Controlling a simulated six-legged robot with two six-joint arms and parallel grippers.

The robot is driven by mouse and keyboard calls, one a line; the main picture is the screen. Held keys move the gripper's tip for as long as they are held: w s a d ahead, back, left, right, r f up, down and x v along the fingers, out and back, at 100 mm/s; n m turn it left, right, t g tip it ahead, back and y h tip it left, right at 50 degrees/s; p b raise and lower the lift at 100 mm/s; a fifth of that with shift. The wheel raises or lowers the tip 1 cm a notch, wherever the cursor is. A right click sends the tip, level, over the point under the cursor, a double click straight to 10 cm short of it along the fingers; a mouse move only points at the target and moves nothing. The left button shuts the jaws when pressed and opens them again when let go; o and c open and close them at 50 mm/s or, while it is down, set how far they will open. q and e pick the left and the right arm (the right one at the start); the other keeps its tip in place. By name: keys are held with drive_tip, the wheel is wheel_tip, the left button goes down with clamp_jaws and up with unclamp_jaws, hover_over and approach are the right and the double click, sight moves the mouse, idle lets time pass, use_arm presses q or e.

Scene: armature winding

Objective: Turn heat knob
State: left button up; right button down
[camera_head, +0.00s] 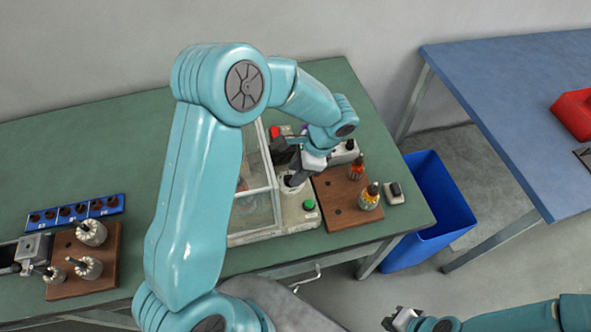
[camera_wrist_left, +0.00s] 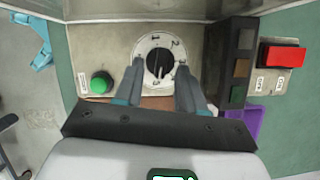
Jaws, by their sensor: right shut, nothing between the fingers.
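The heat knob (camera_wrist_left: 159,62) is a black knob on a white dial with numbers, set in a pale machine panel in the left wrist view. My left gripper (camera_wrist_left: 160,69) is open, with one finger on each side of the knob and a gap to it. I cannot tell how far the fingertips are from the panel. In the head view my left gripper (camera_head: 296,176) reaches down to the panel and mostly hides the knob. My right gripper (camera_head: 400,319) is shut and empty at the bottom right, away from the table.
A green button (camera_wrist_left: 100,83) sits left of the dial, and a red switch (camera_wrist_left: 282,56) lies to the right. A clear-walled box (camera_head: 254,212) stands beside the panel. A wooden board (camera_head: 340,205) holds small bottles. A blue bin (camera_head: 437,205) stands off the table's right end.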

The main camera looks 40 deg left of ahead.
use_arm(q)
drive_tip(key=shift+s+a+f, duration=0.3)
drive_tip(key=shift+a+f, duration=0.05)
drive_tip(key=shift+f, duration=0.15)
drive_tip(key=shift+w+d+f, duration=0.1)
drive_tip(key=shift+w+d, duration=0.05)
drive_tip(key=shift+w, duration=0.05)
drive_tip(key=shift+s, duration=0.1)
clamp_jaws()
